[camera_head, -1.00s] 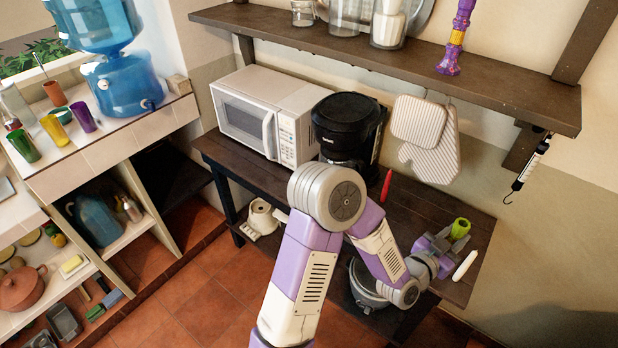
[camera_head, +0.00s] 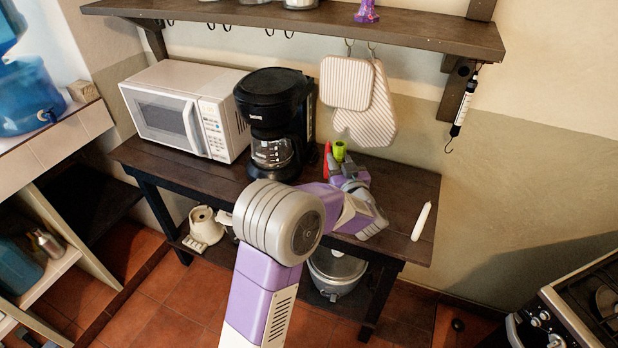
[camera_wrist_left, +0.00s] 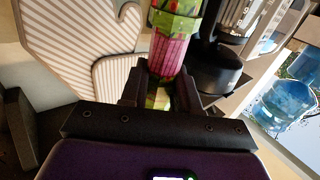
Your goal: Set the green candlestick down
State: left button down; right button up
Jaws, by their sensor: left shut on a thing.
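The green candlestick (camera_head: 339,150) is in my left gripper (camera_head: 342,165), over the dark wooden table, in front of the wall and below the hanging pot holders. In the left wrist view the candlestick (camera_wrist_left: 172,45), green with a pink patterned part, stands between the two dark fingers of the left gripper (camera_wrist_left: 161,90). The fingers are shut on it. Its base is hidden by the gripper in the head view, so I cannot tell whether it touches the table. My right gripper is not in view.
A red candle (camera_head: 327,151) is close to the candlestick's left. A black coffee maker (camera_head: 272,120) and white microwave (camera_head: 185,112) stand farther left. A white candle (camera_head: 421,221) lies near the right end of the table (camera_head: 405,185). Pot holders (camera_head: 347,82) hang behind. The table's right part is mostly clear.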

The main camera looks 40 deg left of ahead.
pick_arm(q)
notch_tip(320, 180, down, 8)
jog(key=shift+r+b, duration=0.15)
jog(key=shift+b, duration=0.95)
jog(key=shift+f, duration=0.25)
jog(key=c, duration=0.8)
grip_release()
jog(key=shift+r, duration=0.1)
jog(key=shift+s+d+r, duration=0.1)
jog(key=shift+d+r, duration=0.05)
jog(key=shift+d, duration=0.05)
jog(key=p+v, duration=0.2)
jog(key=v, duration=0.9)
jog(key=shift+s+d, duration=0.2)
jog(key=shift+s, duration=0.05)
